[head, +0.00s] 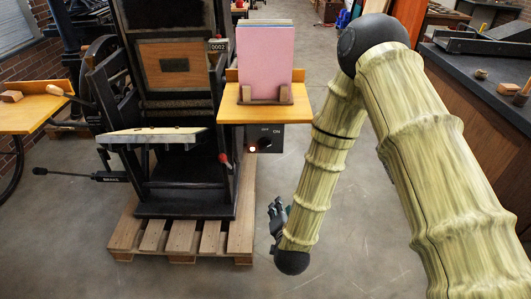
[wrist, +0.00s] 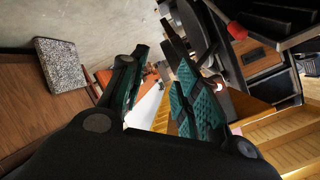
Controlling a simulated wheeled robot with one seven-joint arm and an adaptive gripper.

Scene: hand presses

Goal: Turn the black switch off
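The black switch (head: 265,142) is a round knob on a dark control box (head: 283,138) under the wooden shelf of the press. OFF is printed above it on the left and ON on the right. A small light (head: 251,149) glows beside it. Which label the knob points to is too small to tell. My gripper (head: 277,213) hangs below and slightly right of the box, apart from it. In the wrist view my gripper (wrist: 156,46) has its two green-padded fingers spread with nothing held. A small glow (wrist: 219,87) shows right of the fingers; the knob is not clear there.
The black hand press (head: 185,190) stands on a wooden pallet (head: 150,238). Pink paper (head: 265,60) stands on the wooden shelf (head: 238,112) above the box. A red-tipped lever (head: 223,158) is left of the switch. A dark-topped counter (head: 470,75) lines the right; the floor between is clear.

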